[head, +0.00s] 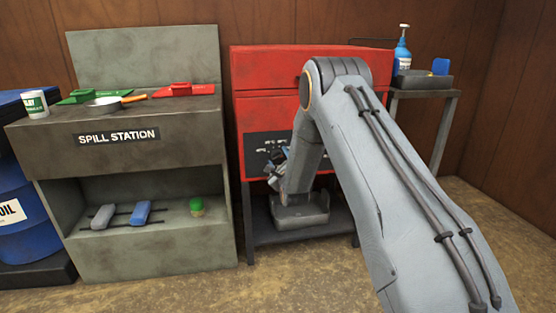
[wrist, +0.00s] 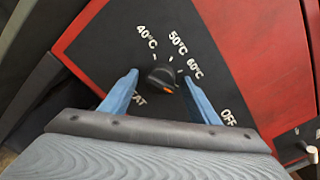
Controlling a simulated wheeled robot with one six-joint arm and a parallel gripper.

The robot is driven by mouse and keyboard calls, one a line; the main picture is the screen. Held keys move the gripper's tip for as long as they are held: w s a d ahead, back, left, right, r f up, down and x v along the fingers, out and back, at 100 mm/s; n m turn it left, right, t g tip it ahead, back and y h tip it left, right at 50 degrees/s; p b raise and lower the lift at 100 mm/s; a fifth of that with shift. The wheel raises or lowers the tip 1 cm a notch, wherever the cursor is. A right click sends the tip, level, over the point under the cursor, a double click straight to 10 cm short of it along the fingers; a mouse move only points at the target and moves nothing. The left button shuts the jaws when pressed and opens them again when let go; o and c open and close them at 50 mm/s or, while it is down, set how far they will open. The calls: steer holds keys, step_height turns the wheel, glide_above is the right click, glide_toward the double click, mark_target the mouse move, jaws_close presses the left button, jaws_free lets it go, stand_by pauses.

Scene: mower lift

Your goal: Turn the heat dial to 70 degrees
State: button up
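The heat dial (wrist: 161,74) is a round black knob with an orange mark on a dark panel, seen in the wrist view. The orange mark is on its lower right side. Labels 40°C, 50°C and 60°C show above and to the right of it; no 70 label is visible. My gripper (wrist: 161,77) is open, with one blue finger left and one right of the dial. Gaps show between both fingers and the knob. In the head view, my gripper (head: 279,162) is at the red cabinet's panel and the dial cannot be made out.
The red cabinet (head: 262,75) stands against the wall. A second control (wrist: 312,151) shows at the lower right of the wrist view, near OFF lettering. Left is the spill station (head: 190,140) with dustpans and brushes. A side stand (head: 448,105) holds a blue bottle (head: 403,52).

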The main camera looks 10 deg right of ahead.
steer(key=shift+s, duration=0.1)
steer(key=s+p, duration=0.1)
steer(key=s, duration=0.6)
steer(key=shift+s+p, duration=0.3)
